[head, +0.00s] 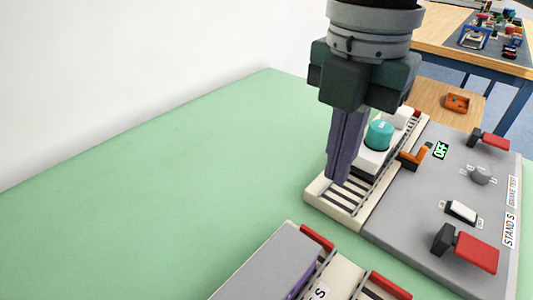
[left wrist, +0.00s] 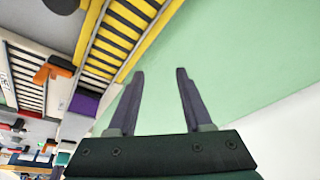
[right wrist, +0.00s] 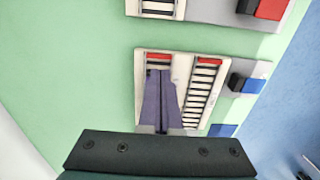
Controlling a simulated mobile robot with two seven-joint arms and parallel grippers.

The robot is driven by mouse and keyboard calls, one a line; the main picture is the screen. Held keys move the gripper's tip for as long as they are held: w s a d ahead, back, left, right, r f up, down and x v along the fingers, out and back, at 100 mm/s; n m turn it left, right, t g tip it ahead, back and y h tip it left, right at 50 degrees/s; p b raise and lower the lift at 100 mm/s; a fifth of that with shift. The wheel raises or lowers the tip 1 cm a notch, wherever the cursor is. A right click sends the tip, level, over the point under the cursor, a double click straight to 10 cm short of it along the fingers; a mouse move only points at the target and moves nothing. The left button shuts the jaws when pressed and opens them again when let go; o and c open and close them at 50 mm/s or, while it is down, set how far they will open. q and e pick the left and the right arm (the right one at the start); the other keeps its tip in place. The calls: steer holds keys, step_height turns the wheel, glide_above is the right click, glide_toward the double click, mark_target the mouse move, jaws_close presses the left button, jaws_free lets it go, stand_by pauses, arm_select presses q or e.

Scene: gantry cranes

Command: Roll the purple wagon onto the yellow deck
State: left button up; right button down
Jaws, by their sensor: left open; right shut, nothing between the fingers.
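In the left wrist view the yellow deck (left wrist: 152,40) shows as yellow-edged rails with dark sleepers. A purple box-shaped thing (left wrist: 82,102), seemingly the purple wagon, is beside the rails' lower end; only part of it shows. My left gripper (left wrist: 160,73) is open and empty, with green tabletop between its fingers. In the head view my right gripper (head: 337,178) is shut and empty, pointing down at a cream track (head: 325,203). In the right wrist view its closed fingers (right wrist: 160,75) are over a track section with red stops. I cannot tell whether they touch it.
A white wagon with a teal knob (head: 381,134) is behind the right gripper. The grey Stand S panel (head: 440,195) carries red-handled levers and switches. A nearer track section with red stops (head: 316,237) is at the bottom. The green table at left is clear.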

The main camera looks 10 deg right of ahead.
mark_target(279, 269)
arm_select(q)
steer(key=shift+s+f+b, duration=0.2)
steer(key=shift+f+b, duration=0.85)
steer(key=shift+f, duration=0.2)
arm_select(e)
step_height(279, 269, down, 10)
steer(key=shift+s+f, duration=0.1)
steer(key=shift+s, duration=0.05)
arm_select(q)
steer(key=shift+r+p, duration=0.55)
arm_select(e)
steer(key=s+a, duration=0.2)
steer(key=a, duration=0.1)
steer(key=shift+s+a, duration=0.1)
steer(key=shift+s, duration=0.15)
arm_select(q)
steer(key=shift+d, duration=0.1)
